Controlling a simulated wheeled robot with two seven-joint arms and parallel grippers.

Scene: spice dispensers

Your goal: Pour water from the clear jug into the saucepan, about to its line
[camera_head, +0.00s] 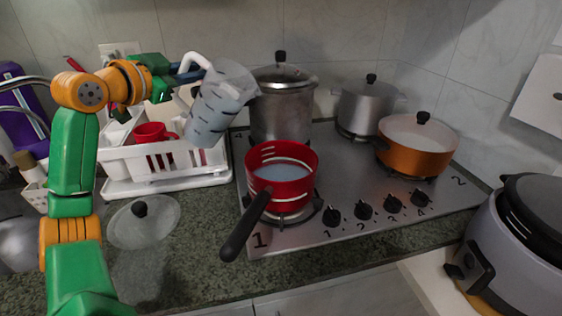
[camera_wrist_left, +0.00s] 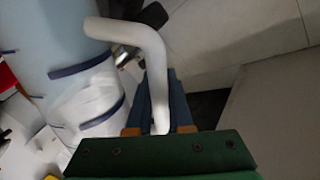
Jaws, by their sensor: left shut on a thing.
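The clear jug (camera_head: 216,103) has dark level marks and a white handle (camera_head: 188,68). It is held up to the left of the red saucepan, tilted with its mouth toward the right. My left gripper (camera_head: 190,72) is shut on the handle; the left wrist view shows the handle (camera_wrist_left: 153,75) between the fingers and the jug's side (camera_wrist_left: 75,75) at left. The red saucepan (camera_head: 298,190) sits on the front left burner, with white lines inside and pale liquid in it. Its black handle (camera_head: 247,225) points to the front left. No stream of water can be made out. My right gripper is not in view.
A tall steel pot (camera_head: 283,112) stands behind the saucepan. A smaller steel pot (camera_head: 366,108) and an orange pot (camera_head: 417,146) stand to the right. A white dish rack (camera_head: 165,160) with a red cup is at left. A glass lid (camera_head: 143,226) lies on the counter.

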